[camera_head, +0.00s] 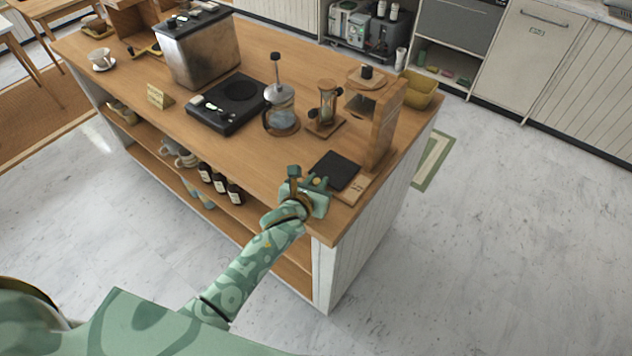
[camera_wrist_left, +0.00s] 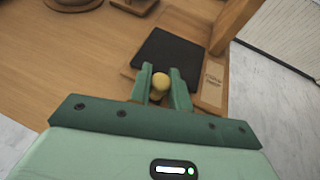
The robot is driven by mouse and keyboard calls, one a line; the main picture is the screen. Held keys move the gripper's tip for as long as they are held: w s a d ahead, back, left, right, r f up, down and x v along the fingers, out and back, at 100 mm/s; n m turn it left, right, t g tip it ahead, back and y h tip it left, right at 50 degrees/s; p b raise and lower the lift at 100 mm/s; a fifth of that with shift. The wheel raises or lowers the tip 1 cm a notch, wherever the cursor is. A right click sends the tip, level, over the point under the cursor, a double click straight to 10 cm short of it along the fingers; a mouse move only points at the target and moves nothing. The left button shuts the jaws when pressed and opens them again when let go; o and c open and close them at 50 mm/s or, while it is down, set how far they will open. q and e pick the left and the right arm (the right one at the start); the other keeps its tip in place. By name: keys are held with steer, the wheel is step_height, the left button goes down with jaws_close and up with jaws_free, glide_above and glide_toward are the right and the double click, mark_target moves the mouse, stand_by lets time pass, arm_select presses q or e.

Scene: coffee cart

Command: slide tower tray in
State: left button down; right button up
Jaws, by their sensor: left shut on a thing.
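The cold-drip style wooden tower (camera_head: 383,125) stands at the right end of the cart's counter. Its wooden tray (camera_head: 357,190) with a black pad (camera_head: 337,169) sticks out at the foot of the tower, toward the counter's near edge. In the left wrist view the tray rim (camera_wrist_left: 212,88) and black pad (camera_wrist_left: 168,52) lie just beyond the fingers. My left gripper (camera_head: 315,183) is at the tray's near end. In the left wrist view its two fingers (camera_wrist_left: 161,88) are shut on a round yellowish knob (camera_wrist_left: 160,80) at the tray's front. My right gripper is not in view.
A French press (camera_head: 279,110), an hourglass-like stand (camera_head: 326,107) and a black scale or hot plate (camera_head: 231,103) stand left of the tower. A yellow bin (camera_head: 418,92) is behind it. Bottles and cups fill the shelf below. The counter left of the tray is clear.

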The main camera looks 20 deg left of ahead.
mark_target(341, 162)
arm_select(q)
steer(key=w+d+b, duration=0.1)
steer(key=w, duration=0.2)
steer(key=w+d+b, duration=0.1)
steer(key=w, duration=0.2)
steer(key=w+d+b, duration=0.1)
steer(key=w, duration=0.3)
steer(key=shift+w+d+f, duration=0.1)
steer(key=shift+d+f, duration=0.05)
steer(key=shift+d, duration=0.2)
steer(key=shift+r, duration=0.25)
steer(key=shift+w, duration=0.1)
